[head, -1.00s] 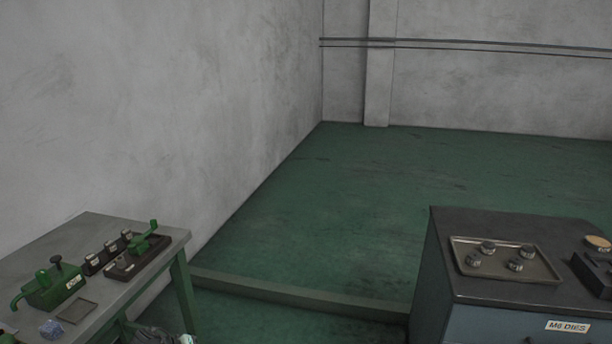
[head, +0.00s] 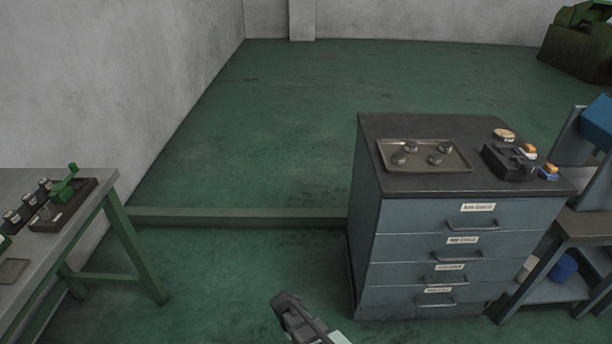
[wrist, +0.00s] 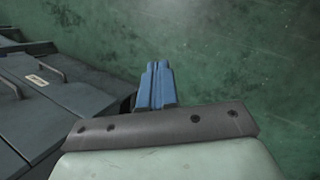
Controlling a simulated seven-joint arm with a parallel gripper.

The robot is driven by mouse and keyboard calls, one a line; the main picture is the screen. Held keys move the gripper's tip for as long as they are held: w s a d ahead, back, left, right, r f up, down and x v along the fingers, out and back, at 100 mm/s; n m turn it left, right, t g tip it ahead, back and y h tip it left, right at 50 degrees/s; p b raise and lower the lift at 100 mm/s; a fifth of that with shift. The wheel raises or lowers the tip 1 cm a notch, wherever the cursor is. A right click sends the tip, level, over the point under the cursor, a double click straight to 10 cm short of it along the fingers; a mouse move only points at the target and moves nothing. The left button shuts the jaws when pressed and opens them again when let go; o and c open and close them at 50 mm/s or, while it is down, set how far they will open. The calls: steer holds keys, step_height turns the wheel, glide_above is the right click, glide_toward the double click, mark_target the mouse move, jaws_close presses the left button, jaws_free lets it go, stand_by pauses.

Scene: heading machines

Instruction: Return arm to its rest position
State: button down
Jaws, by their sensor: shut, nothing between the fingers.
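My gripper (head: 290,303) shows at the bottom middle of the head view, low in front of the floor and left of the drawer cabinet. In the wrist view its two blue fingers (wrist: 155,86) lie side by side, shut with nothing between them. They are over bare green floor. Most of my arm is out of the frame.
A grey drawer cabinet (head: 455,270) stands right of my gripper, with a tray (head: 425,167) of several round metal parts on top. A green-legged workbench (head: 85,205) stands at the left. A low kerb (head: 235,217) crosses the floor behind. The floor between is clear.

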steer(key=s+d+f+m+g+y, duration=0.2)
steer(key=s+d, duration=0.6)
steer(key=s, duration=0.4)
steer(key=s+d+f+m+g+y, duration=0.1)
steer(key=s+d+m+g+y, duration=0.1)
steer(key=s+d, duration=0.6)
steer(key=s, duration=0.3)
steer(key=shift+s+f+g+y, duration=0.35)
steer(key=shift+s+g+y, duration=0.05)
steer(key=c, duration=1.8)
jaws_free()
